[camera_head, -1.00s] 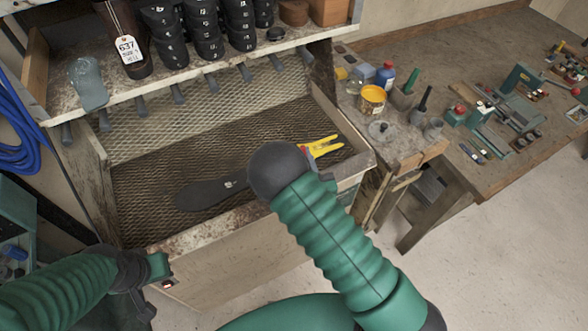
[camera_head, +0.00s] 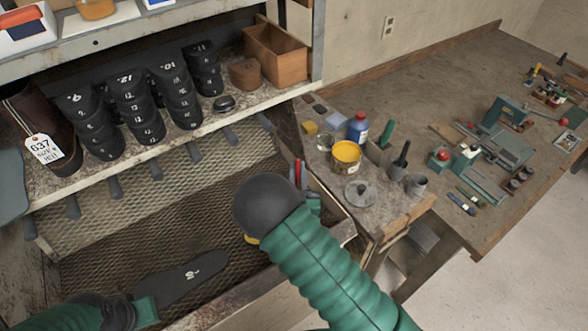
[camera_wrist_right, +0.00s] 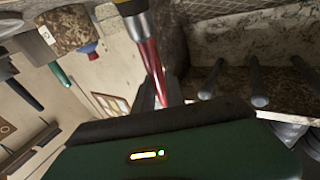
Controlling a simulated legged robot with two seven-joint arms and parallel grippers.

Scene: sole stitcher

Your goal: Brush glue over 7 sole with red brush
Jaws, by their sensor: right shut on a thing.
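A dark sole (camera_head: 185,279) lies flat in the mesh-floored tray, a pale mark on it too small to read. My right gripper is mostly hidden behind my dark wrist in the head view. In the right wrist view my right gripper (camera_wrist_right: 160,92) is shut on the red brush (camera_wrist_right: 151,60), whose red handle leads to a metal and yellow part at the top edge. A red strip of the brush also shows in the head view (camera_head: 298,172). My left gripper (camera_head: 146,311) is at the sole's near left end; its jaws are not clear. An open can of yellow stuff (camera_head: 346,156) stands right of the tray.
A blue bottle (camera_head: 358,128), a round lid (camera_head: 359,193) and dark cups stand by the can. A shelf (camera_head: 190,133) with numbered black stacks and a tagged boot (camera_head: 42,125) overhangs the tray. Tools lie on the right bench (camera_head: 425,90).

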